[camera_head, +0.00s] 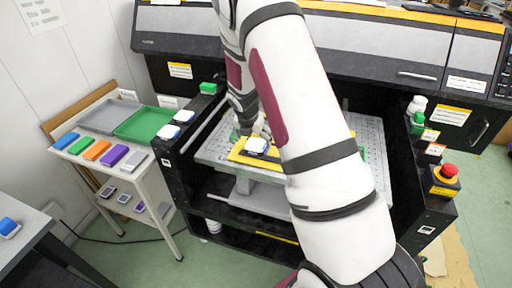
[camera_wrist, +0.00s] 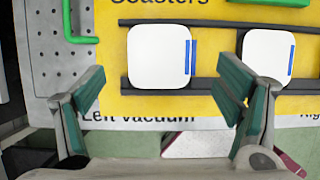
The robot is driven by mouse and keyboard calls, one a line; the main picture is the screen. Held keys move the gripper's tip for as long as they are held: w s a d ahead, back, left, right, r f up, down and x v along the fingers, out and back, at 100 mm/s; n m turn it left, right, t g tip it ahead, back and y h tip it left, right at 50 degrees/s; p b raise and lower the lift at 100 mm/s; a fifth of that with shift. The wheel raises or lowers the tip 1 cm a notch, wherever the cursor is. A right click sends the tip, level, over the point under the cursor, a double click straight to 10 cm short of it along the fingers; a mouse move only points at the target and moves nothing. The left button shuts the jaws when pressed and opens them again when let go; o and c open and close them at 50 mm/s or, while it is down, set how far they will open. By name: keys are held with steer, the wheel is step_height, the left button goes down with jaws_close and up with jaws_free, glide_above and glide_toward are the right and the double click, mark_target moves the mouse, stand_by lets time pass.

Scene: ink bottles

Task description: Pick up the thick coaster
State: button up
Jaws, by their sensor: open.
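From above I cannot tell which is thicker. My gripper (camera_wrist: 160,80) is open and empty, its green-padded fingers spread on either side of the left coaster's lower part. In the head view, my gripper (camera_head: 252,128) is low over the plate, close behind a white coaster (camera_head: 257,144). My arm hides the plate's right side.
The plate lies on a perforated metal bed (camera_head: 217,150) in a black machine. White-topped blocks (camera_head: 183,117) sit on the left ledge. A green tray (camera_head: 143,124) and several coloured blocks (camera_head: 97,150) are on the left cart. A red button (camera_head: 448,170) is at right. A green bar (camera_wrist: 86,38) rises near the left finger.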

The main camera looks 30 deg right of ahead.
mark_target(256, 145)
steer(key=shift+x, duration=2.2)
steer(key=c, duration=1.4)
